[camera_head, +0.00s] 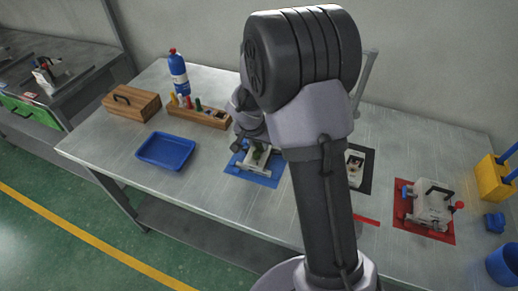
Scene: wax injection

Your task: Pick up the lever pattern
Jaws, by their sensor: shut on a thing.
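My gripper (240,146) is small and dark in the head view, low over the left side of the blue mat (265,181), partly hidden by my own arm. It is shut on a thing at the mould. A small green piece, which looks like the lever pattern (258,152), shows at the light metal mould (252,165) on the blue mat. The fingertips are too small to tell exactly where they grip it. I cannot tell whether the piece is clear of the mould.
A blue tray (166,166) lies to the left. Behind are a wooden box (131,106), a tool rack (205,117) and a blue bottle (178,76). To the right are a mould on a black mat (355,167) and a clamped mould on a red mat (430,208).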

